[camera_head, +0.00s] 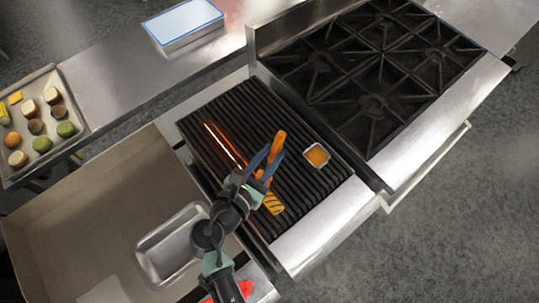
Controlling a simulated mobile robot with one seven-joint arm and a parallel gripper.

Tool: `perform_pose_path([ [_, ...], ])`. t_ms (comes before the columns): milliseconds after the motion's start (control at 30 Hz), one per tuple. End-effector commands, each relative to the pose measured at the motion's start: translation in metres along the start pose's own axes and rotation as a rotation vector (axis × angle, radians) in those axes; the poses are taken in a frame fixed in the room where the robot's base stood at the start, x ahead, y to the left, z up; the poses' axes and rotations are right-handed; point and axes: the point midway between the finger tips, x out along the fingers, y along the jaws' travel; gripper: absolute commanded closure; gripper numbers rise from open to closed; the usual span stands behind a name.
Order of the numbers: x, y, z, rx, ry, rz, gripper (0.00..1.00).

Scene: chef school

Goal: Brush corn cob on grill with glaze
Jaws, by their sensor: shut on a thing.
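The grill (215,120) has dark parallel bars. A small square metal cup of orange-brown glaze (317,156) sits on its right part. A yellow corn cob (273,204) with dark marks lies on the grill's near part. My gripper (268,160), with blue fingers, is over the middle of the grill. It is shut on an orange-handled thing, apparently the brush (279,141), held tilted, left of the glaze cup. The brush's lower end is near the corn cob; my gripper partly hides it, so I cannot tell whether they touch.
A black gas stove (375,70) adjoins the grill at the right. A tray (68,92) of cut vegetables stands at the far left. A metal pan (152,243) lies left of my arm. A white, blue-rimmed box (185,22) stands on the back counter. A red-orange glow shows between the grill bars.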

Motion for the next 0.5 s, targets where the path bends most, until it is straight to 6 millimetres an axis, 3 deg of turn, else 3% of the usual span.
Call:
perform_pose_path([
  [500,-0.0019,0.0012,0.0102,0.001,-0.001,-0.001,1.00],
])
